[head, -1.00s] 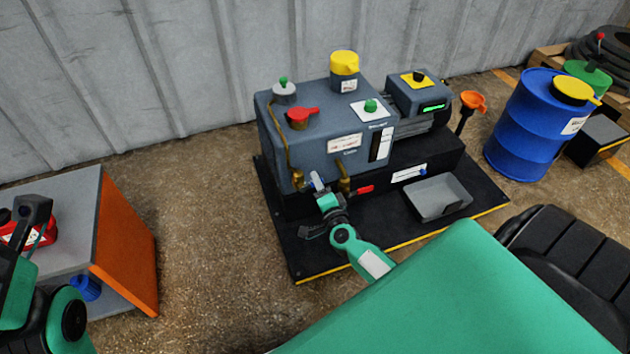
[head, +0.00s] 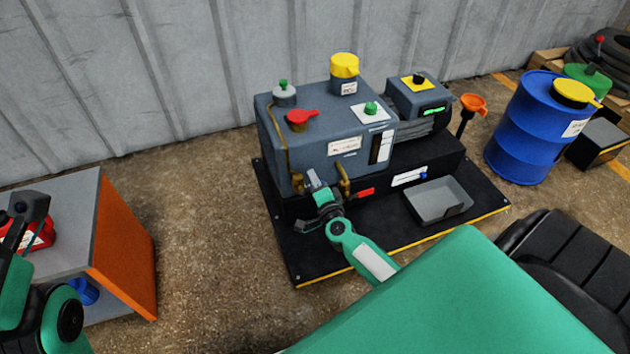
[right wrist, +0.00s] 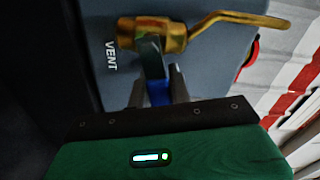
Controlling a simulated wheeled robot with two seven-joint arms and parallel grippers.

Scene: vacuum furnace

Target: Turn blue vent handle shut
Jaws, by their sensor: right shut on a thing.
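The blue vent handle (right wrist: 158,93) hangs below a brass valve (right wrist: 150,36) beside the VENT label (right wrist: 110,56) in the right wrist view. My right gripper (right wrist: 159,92) is shut on the handle, one finger on each side. In the head view my right gripper (head: 313,180) is at the front left of the grey pump unit (head: 330,118), and it hides the handle there. My left arm comes in at the left edge, with a dark gripper part (head: 33,208) showing. Its jaws are not clear.
A red handle (head: 362,192) sits just right of my right gripper, near a brass pipe (head: 344,178). A grey tray (head: 437,203) lies on the black base (head: 320,268). A grey and orange cabinet (head: 124,250) stands at left. The floor between is clear.

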